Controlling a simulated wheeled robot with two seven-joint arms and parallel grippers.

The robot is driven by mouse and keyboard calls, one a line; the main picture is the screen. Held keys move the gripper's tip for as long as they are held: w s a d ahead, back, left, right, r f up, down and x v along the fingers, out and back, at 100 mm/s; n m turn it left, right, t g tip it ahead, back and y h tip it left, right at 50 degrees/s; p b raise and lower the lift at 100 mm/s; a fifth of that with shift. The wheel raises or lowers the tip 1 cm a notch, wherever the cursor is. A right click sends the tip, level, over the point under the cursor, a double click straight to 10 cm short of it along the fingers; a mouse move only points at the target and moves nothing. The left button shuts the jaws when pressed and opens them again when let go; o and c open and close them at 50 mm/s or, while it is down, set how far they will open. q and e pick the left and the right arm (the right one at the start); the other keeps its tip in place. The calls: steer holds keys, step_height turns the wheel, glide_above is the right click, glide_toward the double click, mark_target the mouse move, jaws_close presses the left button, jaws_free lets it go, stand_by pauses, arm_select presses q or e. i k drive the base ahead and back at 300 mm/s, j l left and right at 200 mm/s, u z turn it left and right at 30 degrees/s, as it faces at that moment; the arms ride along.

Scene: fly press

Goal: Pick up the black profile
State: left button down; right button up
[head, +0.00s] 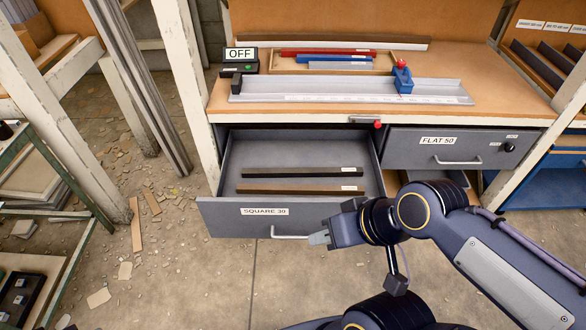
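A black profile (302,173) with a small white label at its right end lies in the open drawer (225,160) marked SQUARE 30. A brown profile (300,189) lies in front of it, roughly parallel, also with a white label. My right gripper (318,239) is outside the drawer, by the right part of its front panel, close to the drawer handle (290,234). I cannot tell whether its fingers are apart or touch the handle. No profile shows in it. My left gripper is out of view.
A closed drawer marked FLAT 50 (437,156) is on the right. The bench top above holds a long metal channel (350,88) with a blue clamp (402,80), a tray of coloured profiles (330,58) and an OFF sign (240,54). Uprights flank the drawers.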

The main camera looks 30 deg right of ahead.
mark_target(294, 171)
steer(key=z, duration=1.15)
steer(key=i+l+u, duration=0.1)
steer(key=i+u, duration=0.15)
steer(key=i, duration=0.6)
